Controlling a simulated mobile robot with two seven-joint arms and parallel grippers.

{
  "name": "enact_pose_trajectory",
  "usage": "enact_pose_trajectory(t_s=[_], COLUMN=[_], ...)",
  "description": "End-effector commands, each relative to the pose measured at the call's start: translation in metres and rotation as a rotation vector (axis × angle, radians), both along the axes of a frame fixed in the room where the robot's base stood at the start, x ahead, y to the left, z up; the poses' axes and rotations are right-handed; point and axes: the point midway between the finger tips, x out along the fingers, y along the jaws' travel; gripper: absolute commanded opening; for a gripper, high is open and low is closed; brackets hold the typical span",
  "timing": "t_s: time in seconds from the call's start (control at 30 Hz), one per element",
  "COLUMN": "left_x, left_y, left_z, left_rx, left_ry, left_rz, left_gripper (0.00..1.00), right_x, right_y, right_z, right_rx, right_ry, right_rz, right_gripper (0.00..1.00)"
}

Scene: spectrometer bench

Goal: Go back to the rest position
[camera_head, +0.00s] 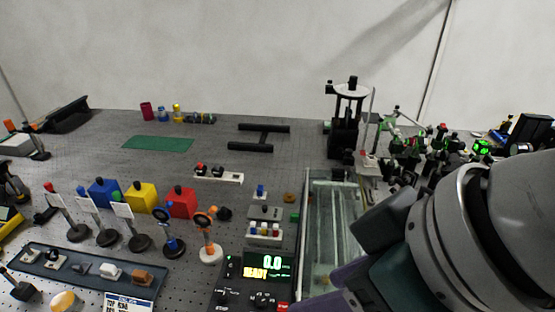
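Part of my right arm (470,230) fills the lower right corner of the head view, close to the camera. It is a large grey rounded link with darker parts at its left end, overlapping the right side of a glass-walled case (318,215). My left gripper and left arm are out of view.
The perforated bench holds colored blocks (145,197), disc-based stands (172,245), a dark tray (70,268) and a control box reading READY (258,270). Optics crowd the right behind my arm. A green mat (158,143) lies at the back, with bare bench around it.

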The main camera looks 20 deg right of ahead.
Motion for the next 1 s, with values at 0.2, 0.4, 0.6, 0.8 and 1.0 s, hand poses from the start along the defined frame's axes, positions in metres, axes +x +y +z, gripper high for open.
enact_pose_trajectory(t_s=[0.2, 0.4, 0.6, 0.8, 1.0], left_x=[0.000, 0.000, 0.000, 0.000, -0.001], left_y=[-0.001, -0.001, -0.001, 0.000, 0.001], left_z=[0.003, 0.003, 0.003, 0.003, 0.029], left_rx=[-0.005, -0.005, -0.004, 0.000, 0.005], left_ry=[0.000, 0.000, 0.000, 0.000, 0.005], left_rz=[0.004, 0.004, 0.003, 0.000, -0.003], left_gripper=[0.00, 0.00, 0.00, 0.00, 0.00], right_x=[-0.001, -0.002, -0.023, -0.064, -0.095], right_y=[-0.001, -0.001, -0.015, -0.054, -0.086], right_z=[0.003, 0.002, -0.007, -0.023, -0.003], right_rx=[-0.002, -0.001, -0.012, -0.091, -0.175], right_ry=[0.000, 0.001, 0.027, 0.090, 0.143], right_rz=[-0.005, -0.007, -0.072, -0.198, -0.272], right_gripper=[0.56, 0.56, 0.56, 0.56, 0.56])
